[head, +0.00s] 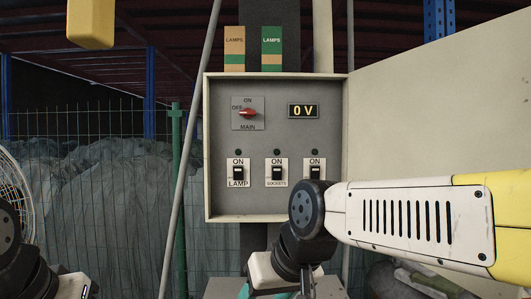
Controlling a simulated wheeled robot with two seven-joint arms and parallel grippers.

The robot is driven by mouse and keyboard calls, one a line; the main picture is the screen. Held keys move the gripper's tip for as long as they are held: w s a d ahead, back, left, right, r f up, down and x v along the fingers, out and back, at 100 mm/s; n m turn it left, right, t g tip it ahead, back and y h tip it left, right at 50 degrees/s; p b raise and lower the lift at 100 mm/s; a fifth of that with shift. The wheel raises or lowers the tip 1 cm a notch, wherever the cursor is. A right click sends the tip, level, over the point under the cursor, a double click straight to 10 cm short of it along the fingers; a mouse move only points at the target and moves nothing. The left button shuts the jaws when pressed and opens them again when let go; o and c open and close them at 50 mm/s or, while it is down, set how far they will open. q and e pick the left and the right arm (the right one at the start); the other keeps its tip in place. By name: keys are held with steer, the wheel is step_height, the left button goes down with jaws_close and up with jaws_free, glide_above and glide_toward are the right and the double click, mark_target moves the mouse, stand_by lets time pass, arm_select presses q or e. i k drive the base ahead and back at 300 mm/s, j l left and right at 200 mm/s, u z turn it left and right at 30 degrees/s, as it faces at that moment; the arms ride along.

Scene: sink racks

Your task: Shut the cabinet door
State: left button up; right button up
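The grey cabinet (212,150) is a shallow box facing me, and its inside panel is exposed. Its cabinet door (440,100) is a large pale panel, swung wide open to the right from the cabinet's right edge. My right arm crosses in front of the door's lower part and hides some of it. The arm's black joint covers the cabinet's lower right corner in the picture; I cannot tell whether it touches. Part of my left arm shows at the lower left, apart from the cabinet. I see no fingertips of either gripper.
A slanted grey pole (190,150) stands left of the cabinet. A wire fence (90,190) and a fan (14,190) are further left.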

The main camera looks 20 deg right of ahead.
mark_target(460, 102)
steer(key=k+l, duration=0.1)
steer(key=k, duration=0.2)
steer(key=k+z, duration=0.1)
steer(key=z, duration=0.3)
steer(key=l+z, duration=0.1)
steer(key=z, duration=0.3)
steer(key=k+l+z, duration=0.15)
steer(key=z, duration=0.85)
steer(key=i+j, duration=0.1)
steer(key=j, duration=0.25)
steer(key=i+j, duration=0.1)
steer(key=j, duration=0.25)
